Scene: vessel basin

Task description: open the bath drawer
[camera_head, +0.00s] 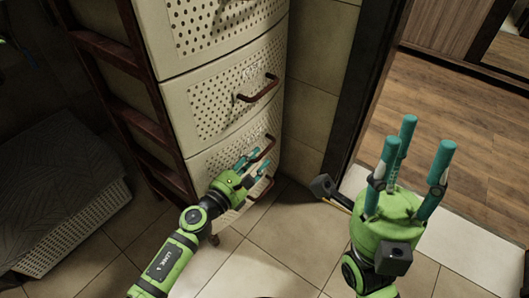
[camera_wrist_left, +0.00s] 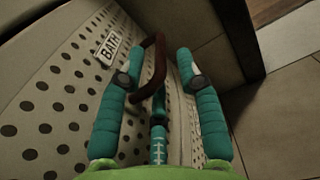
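The bath drawer (camera_wrist_left: 75,75) has a perforated cream front and a "BATH" label (camera_wrist_left: 108,47) beside its brown curved handle (camera_wrist_left: 152,68). In the head view, my left gripper (camera_head: 254,163) is at a lower drawer of the cabinet, close to a brown handle (camera_head: 264,149). In the left wrist view, the fingers of my left gripper (camera_wrist_left: 158,78) are spread, with the handle between them. They do not look closed on it. The drawer looks shut. My right gripper (camera_head: 412,155) has its fingers spread and is empty, over the floor to the right.
Another drawer handle (camera_head: 259,89) is above, and one (camera_head: 262,189) is below. A dark red wooden ladder-like frame (camera_head: 130,70) stands left of the cabinet. A white perforated basket (camera_head: 75,230) with dark cloth is at left. Tiled floor (camera_head: 295,240) is clear in front.

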